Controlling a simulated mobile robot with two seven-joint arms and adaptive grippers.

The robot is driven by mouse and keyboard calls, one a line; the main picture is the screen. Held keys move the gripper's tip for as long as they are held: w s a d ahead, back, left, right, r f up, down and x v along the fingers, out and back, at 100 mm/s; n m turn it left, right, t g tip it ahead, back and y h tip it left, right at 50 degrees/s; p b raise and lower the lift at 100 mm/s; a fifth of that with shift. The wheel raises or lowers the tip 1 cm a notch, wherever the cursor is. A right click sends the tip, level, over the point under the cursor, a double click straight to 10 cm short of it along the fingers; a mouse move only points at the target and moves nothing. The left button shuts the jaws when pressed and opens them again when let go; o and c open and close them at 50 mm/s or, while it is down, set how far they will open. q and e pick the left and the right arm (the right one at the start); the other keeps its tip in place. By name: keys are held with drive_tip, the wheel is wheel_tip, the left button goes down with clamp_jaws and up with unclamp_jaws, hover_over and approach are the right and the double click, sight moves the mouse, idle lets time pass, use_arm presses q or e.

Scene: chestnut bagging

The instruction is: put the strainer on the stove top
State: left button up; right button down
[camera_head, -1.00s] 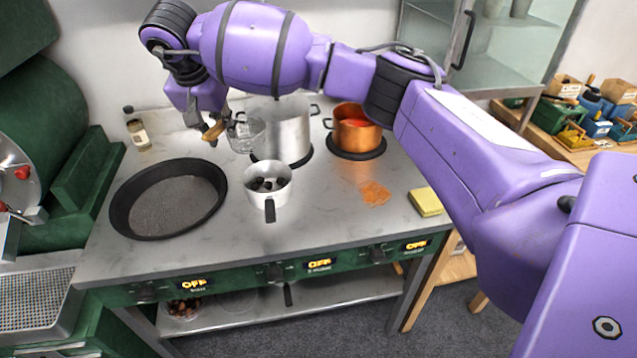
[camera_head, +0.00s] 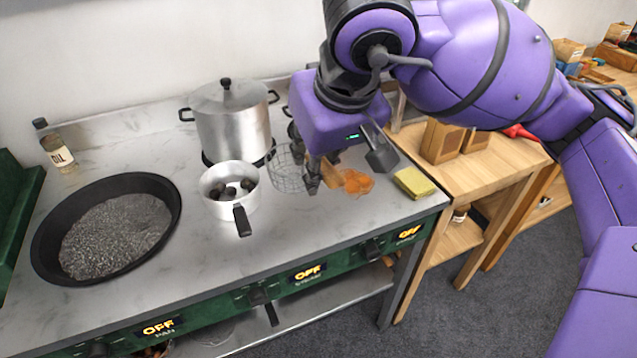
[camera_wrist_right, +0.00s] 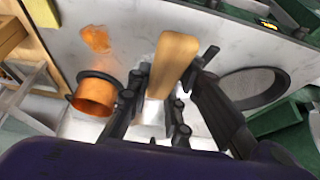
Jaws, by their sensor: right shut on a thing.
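The strainer (camera_head: 290,172) is a wire-mesh basket with a wooden handle. In the head view the basket is low over the stove top (camera_head: 200,275), between the small saucepan and the orange stain; I cannot tell if it touches the surface. My right gripper (camera_head: 321,180) is shut on the handle, just right of the basket. In the right wrist view the wooden handle (camera_wrist_right: 178,55) shows between the fingers, and the basket is hidden there. My left gripper is not in view.
A small saucepan (camera_head: 226,208) holding dark chestnuts is left of the strainer. A lidded steel pot (camera_head: 232,125) stands behind, and a black pan (camera_head: 165,225) is at left. A yellow sponge (camera_head: 415,182) lies at right. The copper pot (camera_wrist_right: 95,95) shows in the wrist view. The front strip is clear.

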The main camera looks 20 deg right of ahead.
drive_tip(key=w+f, duration=0.2)
drive_tip(key=w, duration=0.2)
drive_tip(key=w+d+f, duration=0.1)
drive_tip(key=w+f, duration=0.2)
drive_tip(key=w+d+f+p, duration=0.1)
drive_tip(key=w+f, duration=0.2)
drive_tip(key=w, duration=0.1)
drive_tip(key=shift+w+d+f, duration=0.1)
drive_tip(key=shift+w+d, duration=0.05)
drive_tip(key=shift+w, duration=0.15)
drive_tip(key=shift+w+f, duration=0.35)
drive_tip(key=shift+f, duration=0.2)
drive_tip(key=shift+d+f, duration=0.1)
drive_tip(key=shift+f, duration=1.4)
drive_tip(key=shift+f, duration=0.2)
drive_tip(key=c, duration=1.6)
unclamp_jaws()
